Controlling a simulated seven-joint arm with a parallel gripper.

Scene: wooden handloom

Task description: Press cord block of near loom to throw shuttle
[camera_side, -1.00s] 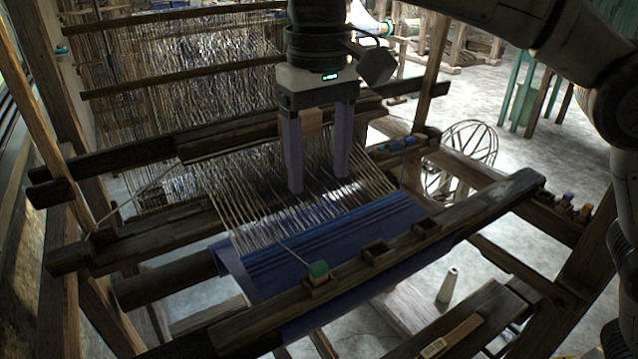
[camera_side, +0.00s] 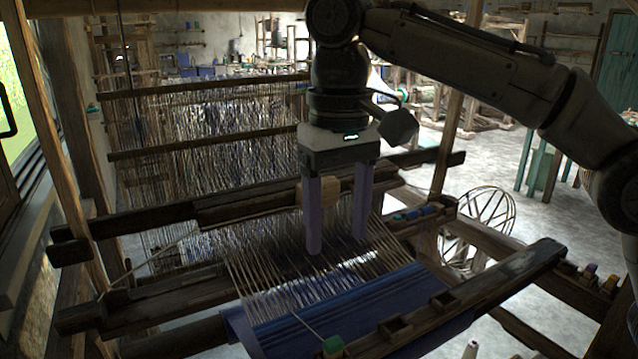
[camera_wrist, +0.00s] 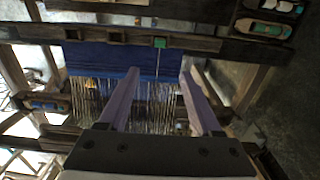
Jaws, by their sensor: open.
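A small green-topped block (camera_side: 333,346) sits on the front beam of the near loom, and a thin cord runs from it toward the warp. It also shows in the wrist view (camera_wrist: 160,42), with the pale cord stretching from it over the blue cloth. My gripper (camera_side: 338,246) is open and points down over the pale warp threads (camera_side: 300,270), behind the blue cloth (camera_side: 370,310). Nothing is between its purple fingers in the wrist view (camera_wrist: 155,82). The green block is apart from the fingers. A tan wooden block (camera_side: 313,194) shows beside the fingers, partly hidden; I cannot tell what it is attached to.
A shuttle with blue bobbins (camera_side: 425,212) lies at the loom's right side. The front beam (camera_side: 480,297) has square sockets. Dark crossbeams (camera_side: 220,208) lie behind the fingers. More shuttles (camera_wrist: 262,28) lie at the upper right of the wrist view. A round wicker frame (camera_side: 480,228) stands beyond.

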